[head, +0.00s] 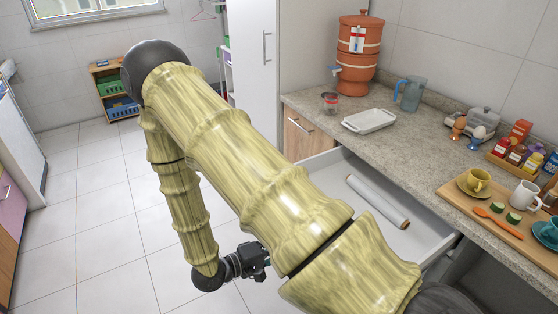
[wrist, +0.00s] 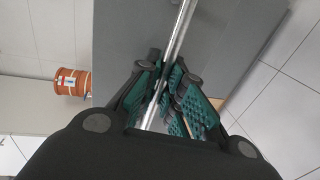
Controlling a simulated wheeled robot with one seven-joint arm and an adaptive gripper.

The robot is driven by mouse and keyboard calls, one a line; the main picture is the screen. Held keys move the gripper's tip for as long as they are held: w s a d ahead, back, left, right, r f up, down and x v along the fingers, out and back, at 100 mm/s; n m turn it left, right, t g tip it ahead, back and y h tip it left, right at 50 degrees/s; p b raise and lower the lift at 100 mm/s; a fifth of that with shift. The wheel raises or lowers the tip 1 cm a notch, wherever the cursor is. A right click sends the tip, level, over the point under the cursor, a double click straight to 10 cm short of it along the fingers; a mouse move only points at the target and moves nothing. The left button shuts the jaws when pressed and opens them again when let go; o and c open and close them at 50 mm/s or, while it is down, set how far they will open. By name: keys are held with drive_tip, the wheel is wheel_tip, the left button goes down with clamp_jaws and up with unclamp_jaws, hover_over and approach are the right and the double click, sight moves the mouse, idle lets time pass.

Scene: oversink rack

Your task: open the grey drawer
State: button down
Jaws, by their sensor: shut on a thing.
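The grey drawer (head: 328,172) stands pulled out from under the counter in the head view, its pale inside showing with a white roll (head: 378,202) lying in it. My arm hides most of its front in that view. In the wrist view its grey front (wrist: 235,45) carries a long metal bar handle (wrist: 183,25). My gripper (wrist: 164,92) is shut on this handle, with its green finger pads on either side of the bar. In the head view my gripper (head: 260,262) is partly hidden behind my arm, in front of the drawer.
The counter (head: 440,130) above holds a white tray (head: 369,121), a clay water filter (head: 356,60), a blue jug (head: 409,93) and a wooden board (head: 500,218) with cups. Open tiled floor (head: 100,230) lies to the left.

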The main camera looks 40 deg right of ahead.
drive_tip(key=shift+a, duration=0.35)
drive_tip(key=c, duration=1.5)
unclamp_jaws()
drive_tip(key=shift+w, duration=0.1)
drive_tip(key=shift+a, duration=0.1)
drive_tip(key=v, duration=1.1)
drive_tip(key=shift+w+a, duration=0.15)
drive_tip(key=shift+a, duration=0.25)
